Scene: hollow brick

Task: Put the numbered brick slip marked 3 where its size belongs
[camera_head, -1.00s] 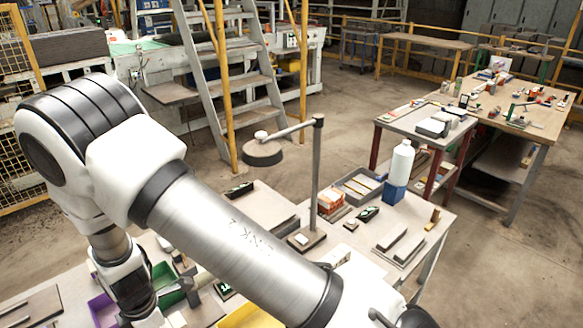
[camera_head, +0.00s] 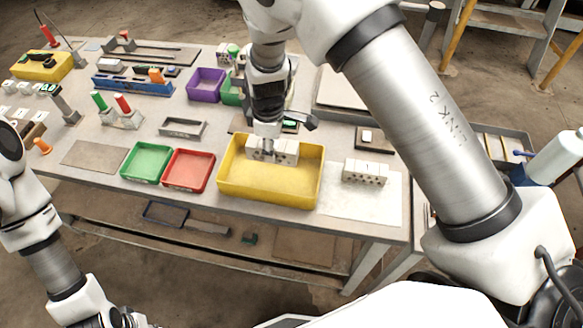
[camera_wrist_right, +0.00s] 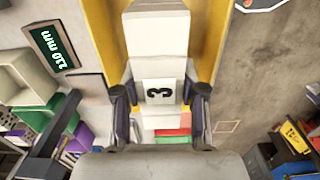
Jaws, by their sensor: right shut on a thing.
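The pale brick slip marked 3 (camera_wrist_right: 159,92) sits between the fingers of my right gripper (camera_wrist_right: 159,104) in the right wrist view. My right gripper (camera_head: 267,152) is shut on it at the back part of the yellow bin (camera_head: 268,188) in the head view. The held slip (camera_head: 288,150) is partly hidden by the fingers. I cannot tell whether it touches the bin. My left arm is at the lower left; its gripper end (camera_head: 118,320) is cut by the bottom edge, and its jaws are unclear.
A pale holed brick marked 1 (camera_head: 366,171) stands on a white sheet (camera_head: 345,204) right of the yellow bin. Red (camera_head: 188,184) and green (camera_head: 146,177) trays stand left of it. A grey frame (camera_head: 183,127) lies behind the trays.

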